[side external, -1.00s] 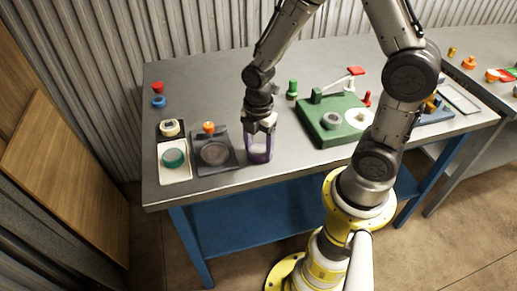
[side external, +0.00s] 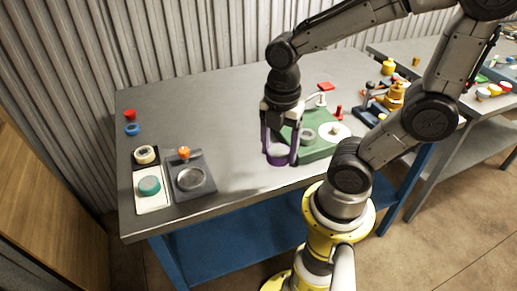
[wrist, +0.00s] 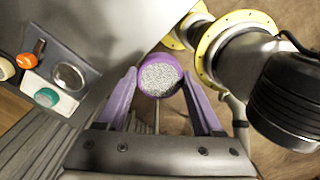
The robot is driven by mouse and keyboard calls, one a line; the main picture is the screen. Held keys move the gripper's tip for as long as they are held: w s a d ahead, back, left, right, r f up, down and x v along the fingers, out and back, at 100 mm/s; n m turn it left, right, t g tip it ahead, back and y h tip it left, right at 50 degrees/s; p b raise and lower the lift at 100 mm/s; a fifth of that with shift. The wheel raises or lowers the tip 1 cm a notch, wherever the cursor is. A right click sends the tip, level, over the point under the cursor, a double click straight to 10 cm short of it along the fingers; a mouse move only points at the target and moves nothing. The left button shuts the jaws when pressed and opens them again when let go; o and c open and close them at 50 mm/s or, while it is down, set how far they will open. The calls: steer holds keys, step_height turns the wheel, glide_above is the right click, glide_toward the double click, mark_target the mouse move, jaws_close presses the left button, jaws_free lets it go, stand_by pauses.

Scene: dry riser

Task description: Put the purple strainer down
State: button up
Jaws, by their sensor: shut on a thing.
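The purple strainer (side external: 278,156) is a round purple ring near the front of the grey table, just left of the green block. My gripper (side external: 280,150) points down and is shut on it, with a finger on each side. In the wrist view the strainer (wrist: 160,75) shows its pale speckled round face between the fingertips of my gripper (wrist: 162,85). Purple strips run along both fingers. I cannot tell whether the strainer's underside touches the table.
A green block (side external: 318,148) with a grey ring and a white disc stands right of the strainer. A dark tray (side external: 205,165) with a round grey dish and a white tray (side external: 152,203) with a teal ring stand at left. The table between (side external: 235,150) is clear.

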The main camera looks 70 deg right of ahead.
steer(key=shift+s+r, duration=0.25)
steer(key=shift+s, duration=0.3)
steer(key=shift+s+r, duration=0.25)
steer(key=shift+s, duration=0.3)
steer(key=w+f+m, duration=0.2)
steer(key=w+m, duration=0.3)
steer(key=w, duration=0.4)
steer(key=w+f+m, duration=0.1)
steer(key=w+m, duration=0.5)
steer(key=w, duration=0.3)
steer(key=w+a+f+m, duration=0.1)
steer(key=w+f+m, duration=0.1)
steer(key=w+m, duration=0.4)
steer(key=shift+w+f, duration=0.2)
steer(key=shift+w, duration=0.7)
steer(key=shift+w+f, duration=0.15)
steer(key=shift+w, duration=0.7)
steer(key=shift+m, duration=0.3)
